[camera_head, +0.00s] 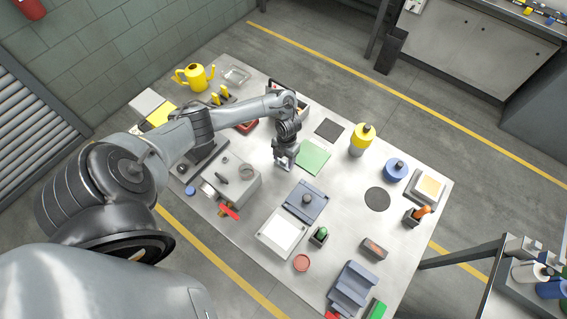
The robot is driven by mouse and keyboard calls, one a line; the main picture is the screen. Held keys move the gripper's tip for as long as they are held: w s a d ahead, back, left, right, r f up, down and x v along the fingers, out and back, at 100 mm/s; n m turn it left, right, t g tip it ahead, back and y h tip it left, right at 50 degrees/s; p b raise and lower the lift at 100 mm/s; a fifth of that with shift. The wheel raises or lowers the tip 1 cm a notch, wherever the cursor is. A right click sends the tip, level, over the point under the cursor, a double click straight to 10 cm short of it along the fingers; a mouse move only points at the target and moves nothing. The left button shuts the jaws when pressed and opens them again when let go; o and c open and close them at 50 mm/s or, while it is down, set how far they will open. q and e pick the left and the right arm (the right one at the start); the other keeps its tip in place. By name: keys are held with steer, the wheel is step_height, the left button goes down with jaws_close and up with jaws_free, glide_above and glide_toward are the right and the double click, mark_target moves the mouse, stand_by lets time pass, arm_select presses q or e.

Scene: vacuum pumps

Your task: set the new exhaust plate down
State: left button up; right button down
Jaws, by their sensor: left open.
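My left gripper (285,164) reaches over the middle of the table from the left and points down. It is open, just left of a flat green mat (314,158). A small pale piece shows at its fingertips; I cannot tell whether this is the exhaust plate or part of the gripper. A blue-grey plate with a dark round knob (305,203) lies to the lower right, apart from the gripper. I cannot tell for sure which piece is the new exhaust plate. My right gripper is not in view.
A grey pump housing (232,186) stands left of the gripper. A white-topped tray (283,233) and a green-topped item (319,236) are nearer the front. A yellow bottle (361,139), blue container (396,170) and dark disc (377,199) are at right. Bare table lies between them.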

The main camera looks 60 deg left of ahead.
arm_select(q)
steer(key=shift+f, duration=0.35)
jaws_close()
steer(key=shift+r, duration=0.15)
